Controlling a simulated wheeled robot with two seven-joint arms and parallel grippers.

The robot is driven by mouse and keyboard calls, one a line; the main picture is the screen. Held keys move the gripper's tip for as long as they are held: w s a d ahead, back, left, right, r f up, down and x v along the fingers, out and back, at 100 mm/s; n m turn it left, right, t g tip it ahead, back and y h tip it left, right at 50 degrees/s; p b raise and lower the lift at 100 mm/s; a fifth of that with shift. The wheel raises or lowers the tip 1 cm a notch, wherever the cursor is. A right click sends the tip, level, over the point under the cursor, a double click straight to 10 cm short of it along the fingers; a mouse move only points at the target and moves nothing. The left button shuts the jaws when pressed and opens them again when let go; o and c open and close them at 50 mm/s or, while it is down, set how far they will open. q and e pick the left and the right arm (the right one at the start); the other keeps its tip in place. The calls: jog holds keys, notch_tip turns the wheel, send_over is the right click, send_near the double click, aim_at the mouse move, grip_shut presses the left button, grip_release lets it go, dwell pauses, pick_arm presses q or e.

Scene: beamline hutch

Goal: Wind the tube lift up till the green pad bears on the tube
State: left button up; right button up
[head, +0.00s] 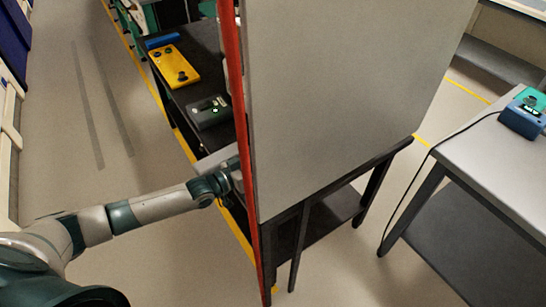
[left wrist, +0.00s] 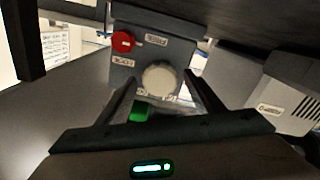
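In the left wrist view a grey box carries a round cream knob (left wrist: 159,78) with small marks below it, and a red knob (left wrist: 122,41) at its upper left. My left gripper (left wrist: 162,84) is open, its two fingers apart on either side of the cream knob. I cannot tell whether they touch it. A small green piece (left wrist: 141,110) shows low between the fingers; I cannot tell whether it is the green pad. I cannot make out the tube. In the head view my left arm reaches behind a tall grey panel, which hides the fingertips. My right gripper is not in view.
The grey panel (head: 345,90) with a red edge (head: 236,110) stands close beside my left arm. Behind it a dark bench holds a yellow plate (head: 174,66) and a black box (head: 208,112). A side table (head: 500,165) bears a blue-green device (head: 524,113). The floor at left is clear.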

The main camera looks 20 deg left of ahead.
pick_arm(q)
jog(key=shift+s, duration=0.1)
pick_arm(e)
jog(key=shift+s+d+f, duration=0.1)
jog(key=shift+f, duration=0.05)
pick_arm(q)
jog(key=shift+s+a+f, duration=0.1)
jog(key=shift+s+a, duration=0.35)
jog(key=shift+s, duration=0.05)
jog(key=b+v, duration=0.1)
jog(key=v, duration=0.6)
jog(key=shift+f+b, duration=0.1)
jog(key=shift+b, duration=0.2)
jog(key=b+v, duration=0.1)
jog(key=v, duration=0.8)
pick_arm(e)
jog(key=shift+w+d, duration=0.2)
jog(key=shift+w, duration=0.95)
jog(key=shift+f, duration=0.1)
